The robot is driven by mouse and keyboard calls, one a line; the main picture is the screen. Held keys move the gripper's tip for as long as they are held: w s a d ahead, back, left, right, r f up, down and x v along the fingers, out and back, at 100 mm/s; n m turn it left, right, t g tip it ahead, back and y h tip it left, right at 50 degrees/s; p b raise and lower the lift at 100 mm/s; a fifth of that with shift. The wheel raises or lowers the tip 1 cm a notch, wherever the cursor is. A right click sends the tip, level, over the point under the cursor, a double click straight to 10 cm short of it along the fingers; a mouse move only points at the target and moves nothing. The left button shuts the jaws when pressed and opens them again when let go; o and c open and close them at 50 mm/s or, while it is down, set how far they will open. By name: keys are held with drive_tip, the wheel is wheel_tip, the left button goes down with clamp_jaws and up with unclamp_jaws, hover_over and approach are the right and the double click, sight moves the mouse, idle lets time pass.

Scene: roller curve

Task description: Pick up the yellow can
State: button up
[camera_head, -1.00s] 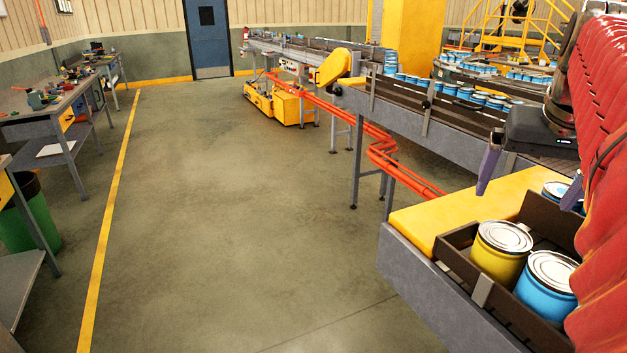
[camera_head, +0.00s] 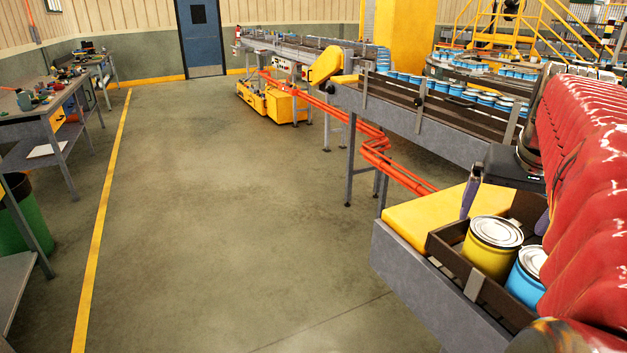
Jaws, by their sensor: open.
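The yellow can (camera_head: 488,250) stands upright with a pale metal lid in the dark tray-like end (camera_head: 452,258) of the conveyor at lower right. A blue can (camera_head: 526,278) stands just right of it, partly covered by my red-sleeved arm. My gripper (camera_head: 504,208) is open, its two purple-grey fingers pointing down. The left finger shows just behind and left of the yellow can's lid in the picture, the right finger behind and right of it. I cannot tell the gap in depth. Nothing shows between the fingers.
The dark rail of the tray borders the cans on the near side, with a yellow plate (camera_head: 425,222) to the left. Conveyors with several blue cans (camera_head: 455,90) run behind. Orange pipes (camera_head: 375,155) hang below. Open floor lies left, with workbenches and a green bin (camera_head: 28,222) beyond.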

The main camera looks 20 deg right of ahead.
sight(497, 230)
drive_tip(key=shift+w+d+f, duration=0.2)
drive_tip(key=shift+f, duration=0.4)
drive_tip(key=shift+x, duration=2.6)
drive_tip(key=shift+s, duration=0.1)
drive_tip(key=shift+c, duration=0.2)
drive_tip(key=c, duration=1.6)
drive_tip(key=shift+r, duration=0.1)
wheel_tip(497, 230, up, 18)
drive_tip(key=shift+f, duration=0.1)
